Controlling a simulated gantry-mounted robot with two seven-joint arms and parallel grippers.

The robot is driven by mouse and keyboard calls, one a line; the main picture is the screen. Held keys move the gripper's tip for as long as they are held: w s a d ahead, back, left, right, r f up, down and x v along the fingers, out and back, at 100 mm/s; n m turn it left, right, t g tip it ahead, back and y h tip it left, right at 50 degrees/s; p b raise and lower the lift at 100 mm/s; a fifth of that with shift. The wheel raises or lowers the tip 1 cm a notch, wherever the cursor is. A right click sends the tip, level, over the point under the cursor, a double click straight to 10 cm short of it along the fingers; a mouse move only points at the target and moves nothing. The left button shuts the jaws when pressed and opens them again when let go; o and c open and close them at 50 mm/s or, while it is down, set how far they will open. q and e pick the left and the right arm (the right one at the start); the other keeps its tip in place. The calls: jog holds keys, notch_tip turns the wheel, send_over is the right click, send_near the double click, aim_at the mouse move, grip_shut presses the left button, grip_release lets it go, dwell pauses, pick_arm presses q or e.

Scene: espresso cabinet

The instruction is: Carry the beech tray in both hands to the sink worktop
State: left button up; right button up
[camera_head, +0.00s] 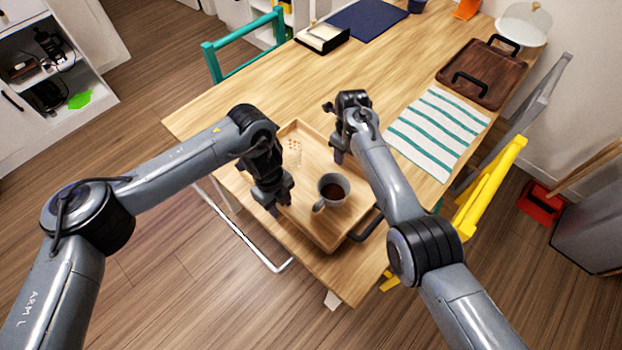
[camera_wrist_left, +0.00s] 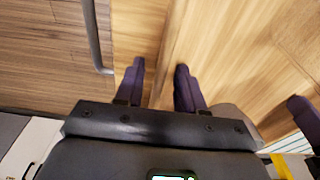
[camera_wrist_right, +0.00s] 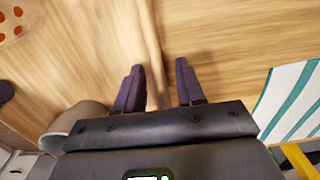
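The beech tray (camera_head: 325,232) lies on the near corner of the wooden table. A grey mug (camera_head: 333,190) of dark liquid and a clear item with red dots (camera_head: 293,150) stand on it. My left gripper (camera_head: 271,207) is open at the tray's left edge; in the left wrist view its fingers (camera_wrist_left: 160,85) lie either side of the tray rim. My right gripper (camera_head: 340,150) is at the far right edge, also open; in the right wrist view its fingers (camera_wrist_right: 160,85) lie either side of the rim. I cannot tell how low the fingers reach.
A striped cloth (camera_head: 438,132) lies right of the tray, with a dark wooden tray (camera_head: 480,75) beyond. A teal chair (camera_head: 243,45) stands at the far left edge and a yellow chair (camera_head: 490,185) at the right. Table left of the tray is clear.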

pick_arm(q)
jog(key=shift+c, duration=0.4)
pick_arm(e)
jog(key=shift+c, duration=0.4)
pick_arm(q)
grip_shut()
pick_arm(e)
grip_shut()
pick_arm(q)
jog(key=shift+r, duration=0.1)
pick_arm(e)
jog(key=shift+r, duration=0.1)
